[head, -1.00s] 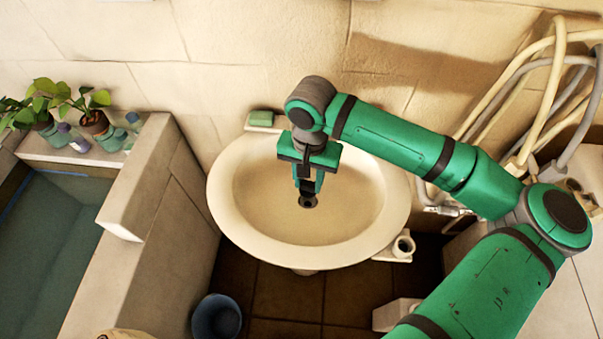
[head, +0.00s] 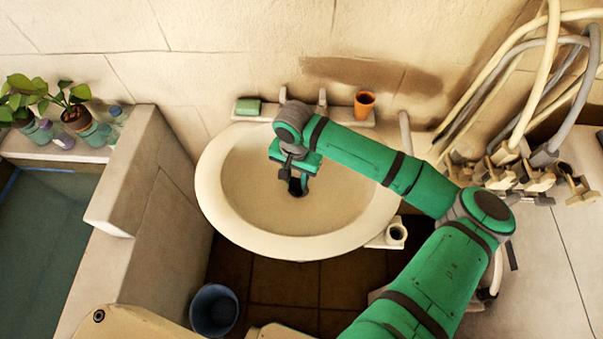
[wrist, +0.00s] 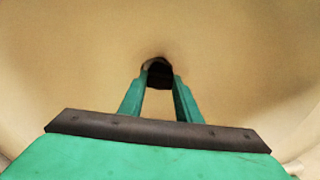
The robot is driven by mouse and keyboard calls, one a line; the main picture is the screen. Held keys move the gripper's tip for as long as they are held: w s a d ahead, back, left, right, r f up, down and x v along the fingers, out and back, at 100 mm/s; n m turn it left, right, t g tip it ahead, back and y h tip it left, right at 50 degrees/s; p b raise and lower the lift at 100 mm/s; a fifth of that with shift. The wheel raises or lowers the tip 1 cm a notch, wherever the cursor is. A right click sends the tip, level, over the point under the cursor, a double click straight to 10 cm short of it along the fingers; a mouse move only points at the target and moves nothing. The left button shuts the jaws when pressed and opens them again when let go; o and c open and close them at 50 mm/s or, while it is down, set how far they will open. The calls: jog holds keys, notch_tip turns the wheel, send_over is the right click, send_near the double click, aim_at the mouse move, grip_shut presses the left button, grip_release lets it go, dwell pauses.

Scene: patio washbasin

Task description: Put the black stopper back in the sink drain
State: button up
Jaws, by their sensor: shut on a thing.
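The white oval sink (head: 228,222) stands against the wall with a tan inner bowl. My gripper (head: 297,190) reaches down into the bowl, its fingertips low near the bowl's floor. In the wrist view, my gripper's two green fingers (wrist: 159,84) are shut on the black stopper (wrist: 159,76), a small dark piece between the tips. The rim of the drain (wrist: 148,65) shows just behind and beside the stopper. Most of the drain opening is hidden by the stopper and fingers. I cannot tell whether the stopper is inside the drain or just above it.
A green soap bar (head: 248,106) and an orange cup (head: 364,104) stand on the ledge behind the sink. Hoses (head: 500,90) hang at the right. A blue bucket (head: 214,311) is on the floor. Potted plants (head: 78,112) stand on the left wall.

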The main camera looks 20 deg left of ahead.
jog(key=shift+w+d+f, duration=0.1)
jog(key=shift+d+f, duration=0.25)
jog(key=shift+f, duration=0.4)
jog(key=shift+w, duration=0.1)
jog(key=shift+d, duration=0.3)
jog(key=shift+s+a, duration=0.3)
jog(key=shift+a, duration=0.2)
jog(key=shift+w+d, duration=0.25)
jog(key=shift+d, duration=0.25)
jog(key=shift+w, duration=0.15)
